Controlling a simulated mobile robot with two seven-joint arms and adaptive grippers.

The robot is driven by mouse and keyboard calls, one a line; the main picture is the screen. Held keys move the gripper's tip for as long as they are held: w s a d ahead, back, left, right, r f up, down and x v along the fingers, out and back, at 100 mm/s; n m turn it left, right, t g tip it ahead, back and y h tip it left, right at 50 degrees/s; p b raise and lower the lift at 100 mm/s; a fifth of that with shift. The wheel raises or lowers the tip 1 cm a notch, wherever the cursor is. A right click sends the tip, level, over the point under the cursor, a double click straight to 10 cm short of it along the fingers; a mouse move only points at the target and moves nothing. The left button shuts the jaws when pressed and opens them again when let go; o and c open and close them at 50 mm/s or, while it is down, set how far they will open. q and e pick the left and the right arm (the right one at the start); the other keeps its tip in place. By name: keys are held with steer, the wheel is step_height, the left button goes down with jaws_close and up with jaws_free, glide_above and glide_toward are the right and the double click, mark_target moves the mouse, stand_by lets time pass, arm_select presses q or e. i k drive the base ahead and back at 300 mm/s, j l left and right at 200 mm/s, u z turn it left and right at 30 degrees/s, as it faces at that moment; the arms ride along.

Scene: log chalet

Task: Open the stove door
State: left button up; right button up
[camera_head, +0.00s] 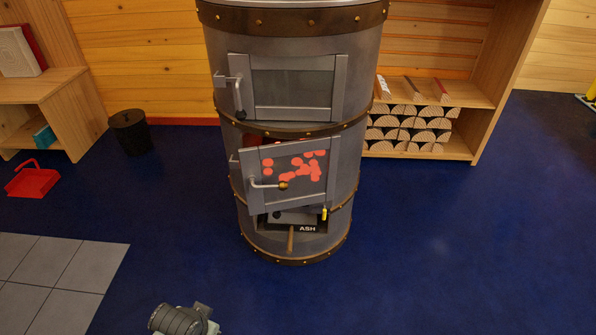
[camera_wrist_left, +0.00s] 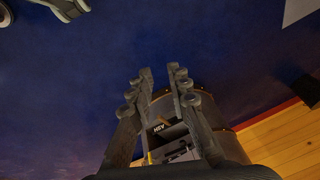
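The stove (camera_head: 228,200) is a grey metal cylinder with brass-coloured bands. Its lower door (camera_head: 258,172), with red glowing patches on its pane, stands ajar: its left edge is out from the body, and a dark red gap shows above its top left. The upper door (camera_head: 292,112) is shut. Part of my arm shows at the bottom of the head view; no fingers show there. In the left wrist view my left gripper (camera_wrist_left: 161,72) is open and empty, and the stove (camera_wrist_left: 178,110) shows beyond its fingers. My right gripper is not identifiable.
An ash drawer (camera_head: 292,218) sits under the lower door. A log shelf (camera_head: 455,152) stands right of the stove, a black bin (camera_head: 131,132) and red dustpan (camera_head: 33,181) to the left. The blue floor (camera_head: 440,255) in front is clear, with grey tiles (camera_head: 60,275) at left.

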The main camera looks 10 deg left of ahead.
mark_target(308, 166)
steer(key=i+j+u, duration=0.1)
steer(key=j, duration=0.3)
steer(key=i+j, duration=0.15)
steer(key=j, duration=0.25)
steer(key=i+j+u, duration=0.15)
steer(key=j, duration=0.3)
steer(key=i+j+u, duration=0.1)
steer(key=j, duration=0.3)
